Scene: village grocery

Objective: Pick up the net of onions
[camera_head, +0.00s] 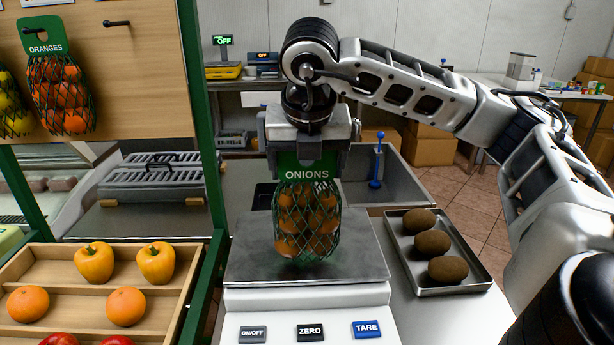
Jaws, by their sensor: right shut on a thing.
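The net of onions (307,222) is a green mesh net of orange-brown onions with a green card header reading ONIONS. It hangs upright over the metal plate of the scale (250,262); I cannot tell whether its bottom touches the plate. My right gripper (306,150) points down from above and is shut on the green header. The fingertips are partly hidden by the header. My left gripper is not in view.
A metal tray (466,284) with brown potatoes lies right of the scale. A wooden crate (65,304) of peppers and oranges is at left, by a green post (203,120). A net of oranges (60,95) hangs on the wooden panel. A sink (415,178) is behind.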

